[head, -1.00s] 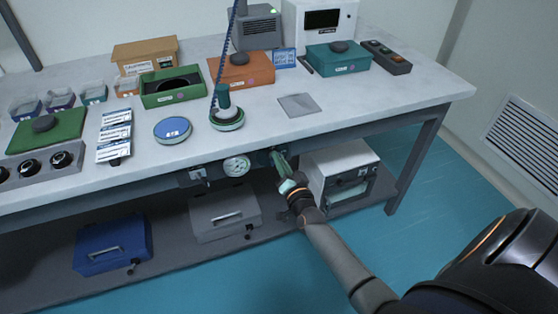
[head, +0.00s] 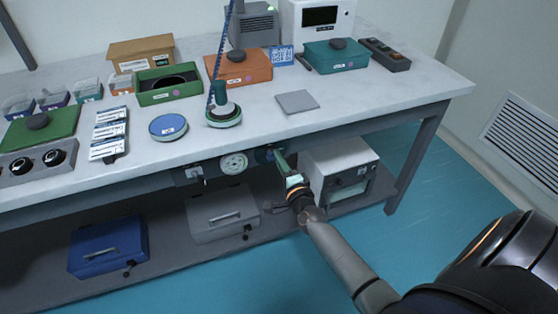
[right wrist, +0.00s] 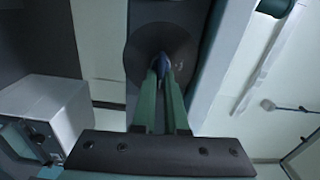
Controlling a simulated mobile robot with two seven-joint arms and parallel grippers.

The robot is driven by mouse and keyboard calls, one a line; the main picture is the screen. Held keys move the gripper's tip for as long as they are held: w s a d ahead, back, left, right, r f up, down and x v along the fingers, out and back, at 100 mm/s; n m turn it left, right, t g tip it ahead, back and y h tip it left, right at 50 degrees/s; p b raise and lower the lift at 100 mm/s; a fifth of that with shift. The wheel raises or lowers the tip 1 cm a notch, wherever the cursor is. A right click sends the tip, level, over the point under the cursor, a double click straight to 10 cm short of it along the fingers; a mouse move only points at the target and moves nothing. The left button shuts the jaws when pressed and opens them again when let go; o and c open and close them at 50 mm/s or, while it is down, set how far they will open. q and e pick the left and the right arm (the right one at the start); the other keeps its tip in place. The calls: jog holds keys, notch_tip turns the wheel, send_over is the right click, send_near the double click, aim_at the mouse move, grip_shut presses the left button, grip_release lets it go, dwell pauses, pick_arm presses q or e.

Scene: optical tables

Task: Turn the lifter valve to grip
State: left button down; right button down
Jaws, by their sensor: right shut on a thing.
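The lifter valve sits on the panel under the front edge of the table, right of the round gauge (head: 234,163). In the right wrist view its blue handle (right wrist: 161,62) shows between my fingertips, in front of a dark round plate (right wrist: 150,50). My right gripper (head: 279,158) is shut on this handle, and its green fingers (right wrist: 161,75) hide most of it. The valve's markings cannot be read. The lifter (head: 224,115), a green and white round head on a coiled blue hose (head: 212,75), stands on the table. My left gripper is not in view.
A white cabinet (head: 338,165) stands on the lower shelf close to my right gripper. A grey case (head: 222,213) and a blue case (head: 108,245) are on that shelf to the left. A blue disc (head: 168,127) and a grey square plate (head: 297,101) lie on the tabletop.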

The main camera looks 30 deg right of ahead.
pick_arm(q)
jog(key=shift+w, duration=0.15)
pick_arm(e)
jog(key=shift+m, duration=0.5)
jog(key=c, duration=1)
grip_release()
jog(key=shift+o, duration=0.2)
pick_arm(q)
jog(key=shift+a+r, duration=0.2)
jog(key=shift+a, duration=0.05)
pick_arm(e)
jog(key=v, duration=1.2)
jog(key=shift+s, duration=0.2)
pick_arm(q)
jog(key=shift+p, duration=0.3)
pick_arm(e)
jog(key=shift+a, duration=0.15)
